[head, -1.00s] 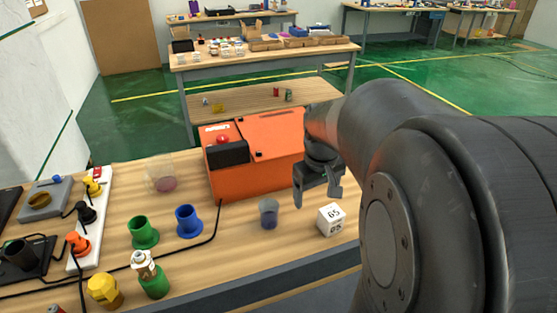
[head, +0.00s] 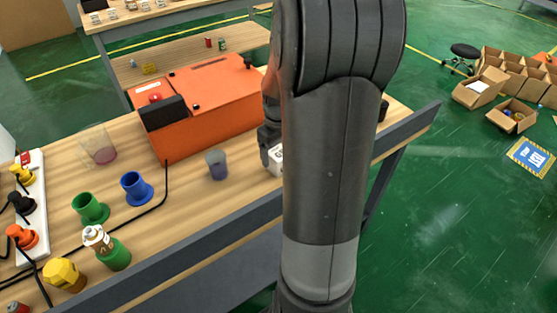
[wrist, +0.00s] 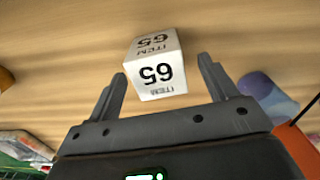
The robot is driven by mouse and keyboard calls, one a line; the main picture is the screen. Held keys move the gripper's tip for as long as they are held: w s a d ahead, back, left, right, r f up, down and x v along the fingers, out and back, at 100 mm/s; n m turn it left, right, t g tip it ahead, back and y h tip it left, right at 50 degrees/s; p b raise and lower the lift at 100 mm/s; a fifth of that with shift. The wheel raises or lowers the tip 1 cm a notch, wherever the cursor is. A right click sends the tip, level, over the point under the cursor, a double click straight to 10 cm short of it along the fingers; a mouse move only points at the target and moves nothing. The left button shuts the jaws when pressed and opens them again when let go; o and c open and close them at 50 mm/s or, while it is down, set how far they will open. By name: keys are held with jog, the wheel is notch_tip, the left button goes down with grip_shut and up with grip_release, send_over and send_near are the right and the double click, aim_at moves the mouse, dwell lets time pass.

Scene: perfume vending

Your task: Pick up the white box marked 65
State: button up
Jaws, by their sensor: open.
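The white box marked 65 (wrist: 157,65) sits on the wooden table in the wrist view, with "ITEM 65" on two of its faces. My gripper (wrist: 162,72) is open, one finger on either side of the box. The box lies around the fingertips and partly beyond them; I cannot tell whether either finger touches it. In the head view only a small part of the box (head: 276,158) shows, because my arm covers the rest. My gripper (head: 270,150) is mostly hidden there too.
A grey-purple cup (head: 217,165) stands left of the box, and it shows close to the right finger in the wrist view (wrist: 268,97). An orange case (head: 205,110) stands behind. Blue (head: 136,189) and green (head: 90,208) holders and a black cable are further left.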

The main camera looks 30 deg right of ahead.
notch_tip(320, 180, down, 4)
jog(key=shift+d+f, duration=0.1)
jog(key=shift+f, duration=0.1)
jog(key=c, duration=1.1)
